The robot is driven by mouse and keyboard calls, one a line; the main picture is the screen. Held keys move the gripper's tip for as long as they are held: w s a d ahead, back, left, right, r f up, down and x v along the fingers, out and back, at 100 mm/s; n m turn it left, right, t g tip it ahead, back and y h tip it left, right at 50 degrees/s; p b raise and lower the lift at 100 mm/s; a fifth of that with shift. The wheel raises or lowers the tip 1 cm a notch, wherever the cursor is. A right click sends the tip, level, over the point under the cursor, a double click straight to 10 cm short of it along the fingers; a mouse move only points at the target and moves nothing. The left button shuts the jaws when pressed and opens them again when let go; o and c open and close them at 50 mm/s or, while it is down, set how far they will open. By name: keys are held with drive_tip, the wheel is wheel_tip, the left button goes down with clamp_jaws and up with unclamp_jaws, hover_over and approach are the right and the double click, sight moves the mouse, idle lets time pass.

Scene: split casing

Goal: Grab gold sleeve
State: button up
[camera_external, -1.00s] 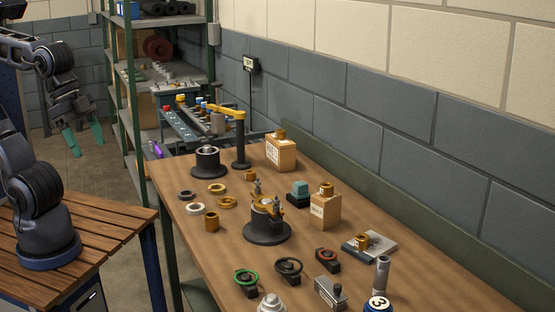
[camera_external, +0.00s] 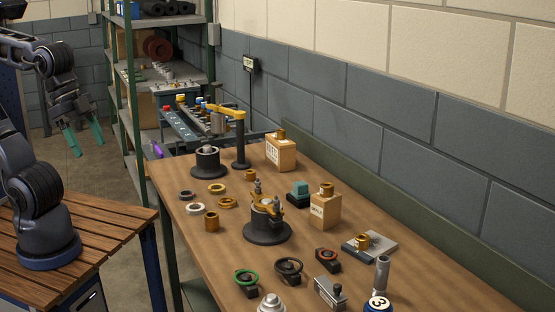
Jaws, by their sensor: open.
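Several gold sleeve-like pieces are on the workbench (camera_external: 215,270). One gold sleeve (camera_external: 212,222) stands upright near the left edge, and a smaller gold piece (camera_external: 250,175) is farther back. Another gold sleeve (camera_external: 326,188) sits on a tan box (camera_external: 326,212), one (camera_external: 280,134) on the rear tan box (camera_external: 281,155), and one (camera_external: 361,241) on a grey plate (camera_external: 383,246). I cannot tell which one the task names. My gripper (camera_external: 86,147), with teal fingers, is open and empty. It hangs left of the bench, well away from all the sleeves.
A black round fixture with a gold top (camera_external: 267,232) stands mid-bench. Rings (camera_external: 217,188) lie near the left sleeve. A post with a yellow arm (camera_external: 241,140) stands at the back. A green-framed shelf (camera_external: 165,75) is behind, and a slatted wooden table (camera_external: 110,225) is at left.

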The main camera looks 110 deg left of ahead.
drive_tip(key=w+a+f+n+g, duration=0.2)
drive_tip(key=w+a+f+n, duration=0.1)
drive_tip(key=w+a+n, duration=0.5)
drive_tip(key=n+g, duration=0.3)
drive_tip(key=n, duration=0.7)
approach(212, 218)
drive_tip(key=s+a+f, duration=0.1)
drive_tip(key=s+a, duration=0.1)
drive_tip(key=shift+w+f, duration=0.1)
drive_tip(key=shift+f, duration=2.5)
drive_tip(key=shift+w+f, duration=0.15)
drive_tip(key=shift+f, duration=2.5)
drive_tip(key=c, duration=1.2)
drive_tip(key=shift+r, duration=0.1)
